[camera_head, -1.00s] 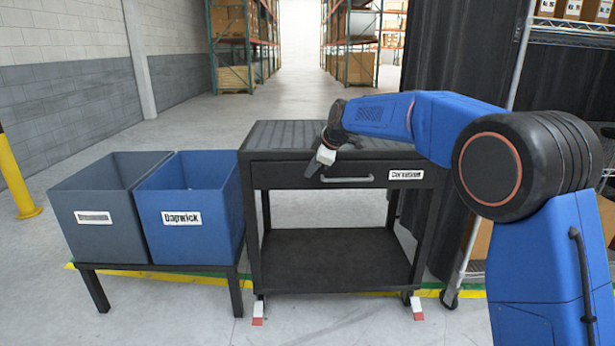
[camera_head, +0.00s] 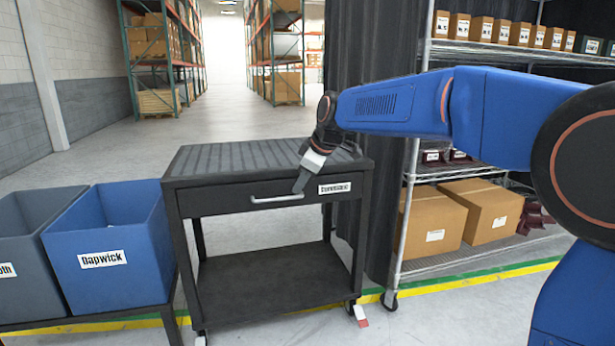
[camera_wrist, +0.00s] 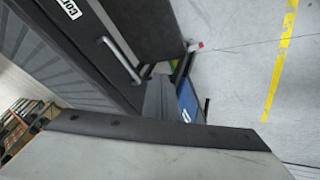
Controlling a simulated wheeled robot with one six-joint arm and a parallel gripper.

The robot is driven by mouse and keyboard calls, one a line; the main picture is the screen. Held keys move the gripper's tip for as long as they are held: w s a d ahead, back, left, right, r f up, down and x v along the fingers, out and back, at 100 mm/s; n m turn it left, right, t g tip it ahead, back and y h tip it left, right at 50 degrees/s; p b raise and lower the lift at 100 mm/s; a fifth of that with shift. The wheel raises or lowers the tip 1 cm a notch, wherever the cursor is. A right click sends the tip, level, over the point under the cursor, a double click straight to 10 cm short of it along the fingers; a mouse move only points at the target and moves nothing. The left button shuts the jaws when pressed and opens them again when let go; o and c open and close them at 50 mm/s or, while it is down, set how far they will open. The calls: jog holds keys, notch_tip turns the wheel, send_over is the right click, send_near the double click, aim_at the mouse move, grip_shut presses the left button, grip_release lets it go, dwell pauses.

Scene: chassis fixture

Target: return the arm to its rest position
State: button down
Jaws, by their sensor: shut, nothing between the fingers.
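My arm is blue with dark joints and reaches from the right side of the head view toward the cart. My gripper (camera_head: 301,180) points downward in front of the cart's drawer front, near the right end of its handle. It is shut and empty. In the wrist view the dark gripper fingers (camera_wrist: 158,98) show close together near the middle. The black cart (camera_head: 205,160) has a ribbed top, a lower shelf and a closed drawer. The drawer handle (camera_head: 277,199) also shows in the wrist view (camera_wrist: 121,60). I cannot tell whether the gripper touches the drawer front.
A blue bin (camera_head: 110,245) labelled Dapwick and a grey bin (camera_head: 22,285) stand on a low black stand to the left. A wire shelf (camera_head: 420,180) with cardboard boxes (camera_head: 485,210) stands to the right, beside a dark curtain (camera_head: 368,60). The floor behind the cart is open.

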jog(key=s+d+f+m+h, duration=0.25)
jog(key=s+d+m, duration=0.45)
jog(key=s+d, duration=1.3)
jog(key=s+d+f+m, duration=0.2)
jog(key=s+d+f, duration=0.2)
jog(key=s, duration=0.3)
jog(key=s+d+f+m+h, duration=0.1)
jog(key=s+d+f+m, duration=0.2)
jog(key=s+f, duration=0.2)
jog(key=s+d+f+m+h, duration=0.1)
jog(key=s+d+f+m, duration=0.2)
jog(key=s, duration=0.6)
jog(key=shift+s+d+f, duration=0.2)
jog(key=shift+d+f, duration=0.55)
jog(key=shift+d, duration=0.1)
